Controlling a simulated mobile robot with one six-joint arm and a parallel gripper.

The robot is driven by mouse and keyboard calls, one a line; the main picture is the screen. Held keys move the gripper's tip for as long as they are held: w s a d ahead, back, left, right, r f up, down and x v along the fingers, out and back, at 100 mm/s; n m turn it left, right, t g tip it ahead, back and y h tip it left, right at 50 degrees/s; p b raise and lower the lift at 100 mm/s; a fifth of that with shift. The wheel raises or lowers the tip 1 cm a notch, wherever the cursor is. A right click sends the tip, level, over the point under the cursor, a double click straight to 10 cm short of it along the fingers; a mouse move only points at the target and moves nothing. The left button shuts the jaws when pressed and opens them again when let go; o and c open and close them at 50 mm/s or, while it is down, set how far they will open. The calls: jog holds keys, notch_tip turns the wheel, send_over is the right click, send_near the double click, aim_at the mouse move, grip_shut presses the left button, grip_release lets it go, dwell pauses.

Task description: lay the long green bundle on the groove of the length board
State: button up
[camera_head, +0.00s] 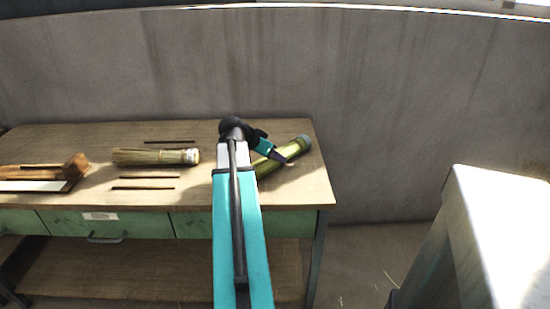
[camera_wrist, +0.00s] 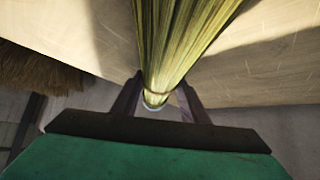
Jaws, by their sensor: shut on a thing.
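The long green bundle (camera_head: 297,147) is at the right end of the table, slanting up to the right. My gripper (camera_head: 276,153) is shut on it. In the wrist view the green bundle (camera_wrist: 185,40) runs between the two fingers of my gripper (camera_wrist: 157,105), with a thin tie around it and a pale end near the fingers. I cannot tell if it touches the tabletop. My arm hides part of it in the head view. A board with a wooden end block (camera_head: 75,167), which looks like the length board, lies at the table's far left, cut by the picture edge.
A tan straw bundle (camera_head: 150,157) lies mid-table between the board and my arm. Thin dark sticks (camera_head: 148,176) lie around it. The wooden table (camera_head: 205,133) has green drawers. A pale-topped block (camera_head: 505,235) stands at the right. Brown bristles (camera_wrist: 40,65) show in the wrist view.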

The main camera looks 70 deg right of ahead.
jog(key=shift+r, duration=0.15)
jog(key=shift+r, duration=1.55)
jog(key=a, duration=0.8)
jog(key=shift+s+r, duration=0.15)
jog(key=shift+r, duration=0.2)
jog(key=shift+a+f+b, duration=0.15)
jog(key=shift+a+b, duration=0.1)
jog(key=shift+b, duration=0.15)
jog(key=a+b, duration=0.2)
jog(key=b, duration=0.2)
jog(key=a+b, duration=0.3)
jog(key=b, duration=0.1)
jog(key=shift+r, duration=0.2)
jog(key=shift+a+r+b, duration=0.2)
jog(key=shift+a+b, duration=0.45)
jog(key=shift+b, duration=0.05)
jog(key=shift+a+r+b, duration=0.15)
jog(key=shift+a+b, duration=0.45)
jog(key=shift+b, duration=0.05)
